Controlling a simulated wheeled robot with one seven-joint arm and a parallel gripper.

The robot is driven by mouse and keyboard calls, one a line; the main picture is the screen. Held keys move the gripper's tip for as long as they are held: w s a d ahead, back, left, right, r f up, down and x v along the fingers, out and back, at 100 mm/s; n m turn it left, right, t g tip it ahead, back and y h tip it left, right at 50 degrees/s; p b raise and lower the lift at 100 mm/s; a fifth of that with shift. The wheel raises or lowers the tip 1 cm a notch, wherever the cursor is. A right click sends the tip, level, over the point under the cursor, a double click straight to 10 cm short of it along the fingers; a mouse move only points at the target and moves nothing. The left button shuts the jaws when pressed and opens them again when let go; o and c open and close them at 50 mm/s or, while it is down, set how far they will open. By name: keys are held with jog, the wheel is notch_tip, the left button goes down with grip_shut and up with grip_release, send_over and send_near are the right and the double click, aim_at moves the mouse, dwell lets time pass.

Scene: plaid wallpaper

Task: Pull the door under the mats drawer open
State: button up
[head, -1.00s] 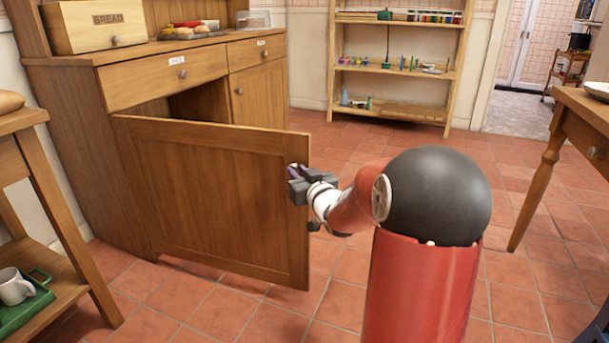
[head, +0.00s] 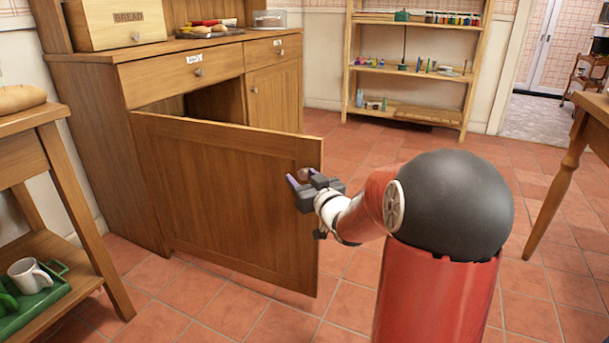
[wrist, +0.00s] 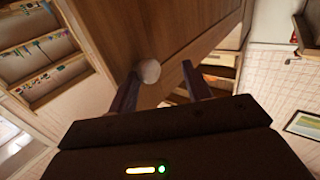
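The wooden cabinet door (head: 225,205) stands swung well out from the cabinet, below the left drawer (head: 170,78). That drawer is shut; its small label (head: 195,59) is too blurred to read surely. The dark opening (head: 215,103) shows behind the door's top edge. My gripper (head: 302,179) is at the door's outer face, near its free edge. A round knob (wrist: 148,72) shows in the wrist view just beyond the fingertips, nearer the left finger. My gripper is open, with a clear gap between its fingers (wrist: 160,85). I cannot tell whether a finger touches the knob.
A neighbouring cabinet door (head: 273,97) is shut. A side table (head: 85,215) with a green tray (head: 40,305) and mug stands at the left. A shelf unit (head: 400,112) stands at the back, another table (head: 560,165) at the right. Tiled floor in front of the door is clear.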

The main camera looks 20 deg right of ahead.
jog(key=shift+h, duration=0.3)
jog(key=s, duration=0.3)
jog(key=s+d, duration=0.1)
jog(key=s, duration=0.1)
jog(key=shift+s+d, duration=0.15)
jog(key=shift+s, duration=0.25)
jog(key=s+a+r+m+g+h+p, duration=0.1)
jog(key=s+a+r+g+h+p, duration=0.3)
jog(key=s+a+r+g+p, duration=0.4)
jog(key=s+a+g+y+p, duration=0.1)
jog(key=s+a, duration=0.3)
jog(key=s, duration=0.5)
jog(key=s+a+g+y+p, duration=0.2)
jog(key=s+a+g, duration=0.1)
jog(key=s, duration=0.7)
jog(key=shift+s+a+r+y+p, duration=0.15)
jog(key=shift+a+r+y+p, duration=0.1)
jog(key=shift+a+y+p, duration=0.15)
